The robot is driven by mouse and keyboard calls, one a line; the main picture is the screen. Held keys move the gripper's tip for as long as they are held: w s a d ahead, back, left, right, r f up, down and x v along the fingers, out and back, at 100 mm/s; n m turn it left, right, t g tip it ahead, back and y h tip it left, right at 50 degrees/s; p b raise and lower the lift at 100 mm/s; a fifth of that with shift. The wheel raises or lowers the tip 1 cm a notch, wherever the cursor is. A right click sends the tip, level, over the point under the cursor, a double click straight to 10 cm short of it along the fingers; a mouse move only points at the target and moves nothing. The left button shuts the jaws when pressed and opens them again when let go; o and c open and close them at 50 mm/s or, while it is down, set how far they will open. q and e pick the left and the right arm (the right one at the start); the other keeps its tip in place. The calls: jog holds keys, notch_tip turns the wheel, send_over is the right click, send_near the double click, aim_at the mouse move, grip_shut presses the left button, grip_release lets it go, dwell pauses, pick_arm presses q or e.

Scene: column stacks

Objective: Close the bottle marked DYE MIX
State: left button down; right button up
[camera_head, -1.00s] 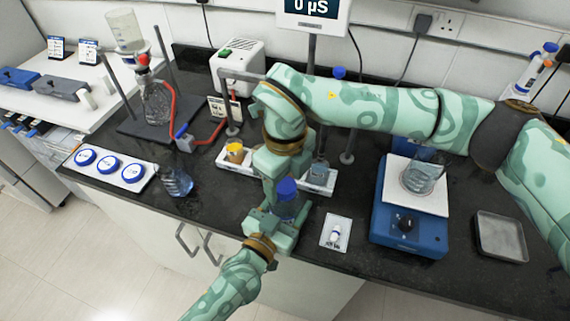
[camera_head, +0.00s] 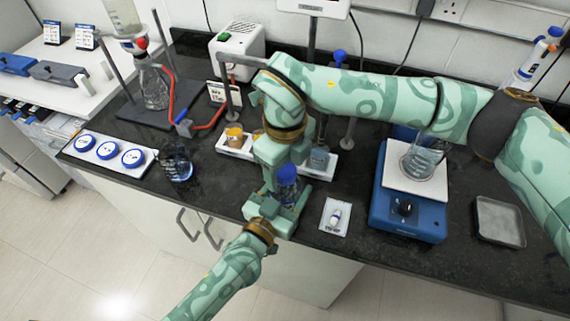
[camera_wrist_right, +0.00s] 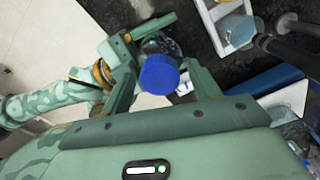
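A small glass bottle (camera_head: 288,193) with a blue cap (camera_head: 288,172) is near the bench's front edge; no DYE MIX label is readable. My left gripper (camera_head: 283,203), from the lower left, is shut around the bottle's body. My right gripper (camera_wrist_right: 160,88) points down from above, its fingers on either side of the blue cap (camera_wrist_right: 158,74). A gap shows between the cap and one finger, so it looks open. The cap covers the bottle's mouth from above; whether it is seated is hidden. The bottle's glass (camera_wrist_right: 160,43) shows behind the cap in the wrist view.
A white tray (camera_head: 107,149) with blue caps and a flask (camera_head: 177,165) are left. A small white card (camera_head: 335,216), blue stirrer (camera_head: 408,215) and metal tray (camera_head: 499,222) are right.

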notch_tip(320, 180, up, 12)
dwell(0.7)
pick_arm(q)
jog(key=shift+c, duration=1.3)
grip_release()
jog(key=p+v, duration=0.1)
jog(key=v, duration=1.5)
pick_arm(e)
jog(key=shift+r, duration=0.75)
pick_arm(q)
jog(key=shift+s+a, duration=0.1)
jog(key=shift+s, duration=0.05)
pick_arm(e)
jog(key=shift+s, duration=0.1)
